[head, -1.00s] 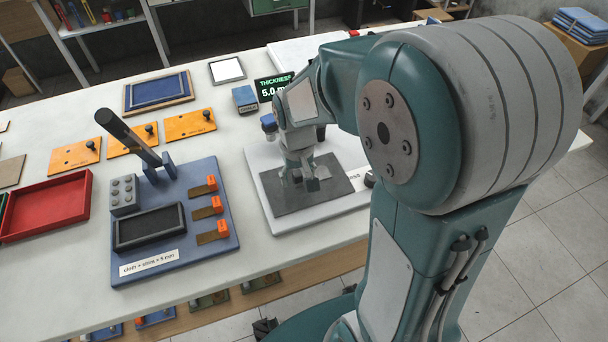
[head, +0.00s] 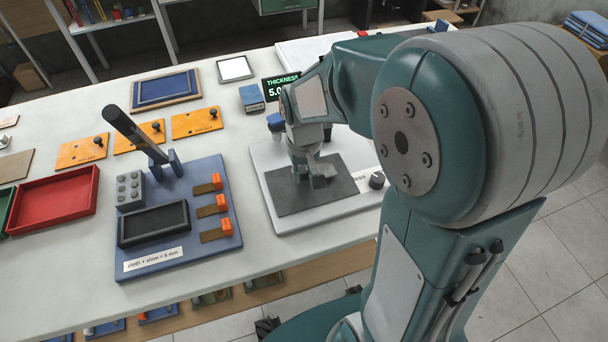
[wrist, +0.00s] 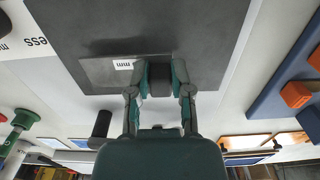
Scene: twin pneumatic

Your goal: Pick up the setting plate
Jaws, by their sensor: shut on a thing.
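The setting plate (wrist: 102,72) is a thin grey plate with a white "mm" label and a dark upright grip. It shows in the wrist view over a larger dark grey pad (wrist: 165,22). My gripper (wrist: 160,78) is shut on the dark grip, one finger on each side. In the head view my gripper (head: 312,178) is low over the pad (head: 287,200) of the white thickness gauge (head: 270,160). The plate is hard to tell from the pad there. I cannot tell whether it touches the pad.
A blue fixture board (head: 190,238) with a black-framed recess, orange-tipped stops and a tilted dark handle lies left of the gauge. Orange plates (head: 197,122) with black knobs lie behind it. A red tray (head: 62,203) is at the left. A display (head: 283,88) stands behind the gauge.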

